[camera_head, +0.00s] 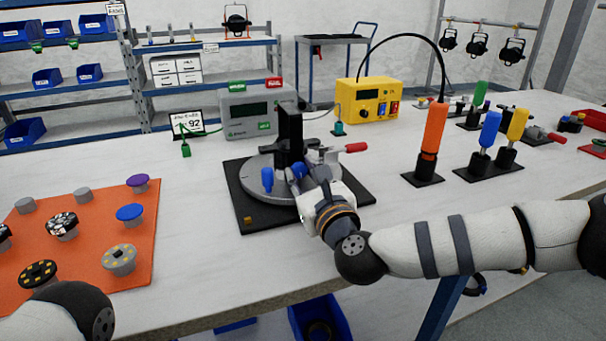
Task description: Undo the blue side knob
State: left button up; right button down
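A black upright fixture (289,128) stands on a grey round disc (258,183) on a black base plate (245,215). A blue knob (267,180) shows at the fixture's left side. A second blue part (299,170) shows at its right side, close to my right gripper (302,183). My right gripper reaches over the disc from the lower right. Its fingers are small and partly hidden, so I cannot tell whether they hold the blue part. Only a piece of my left arm shows at the lower left; its gripper is out of view.
A red-handled clamp (355,147) sits just right of the fixture. An orange mat (60,260) with several knobs lies at the left. Orange (434,130), blue and yellow-handled tools stand at the right. Grey (248,108) and yellow (367,98) boxes stand behind. The front middle of the table is clear.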

jog(key=n, duration=0.3)
jog(key=shift+r+n, duration=0.1)
jog(key=shift+n, duration=1.3)
jog(key=c, duration=1.3)
grip_release()
jog(key=shift+a+f, duration=0.1)
jog(key=shift+f, duration=0.15)
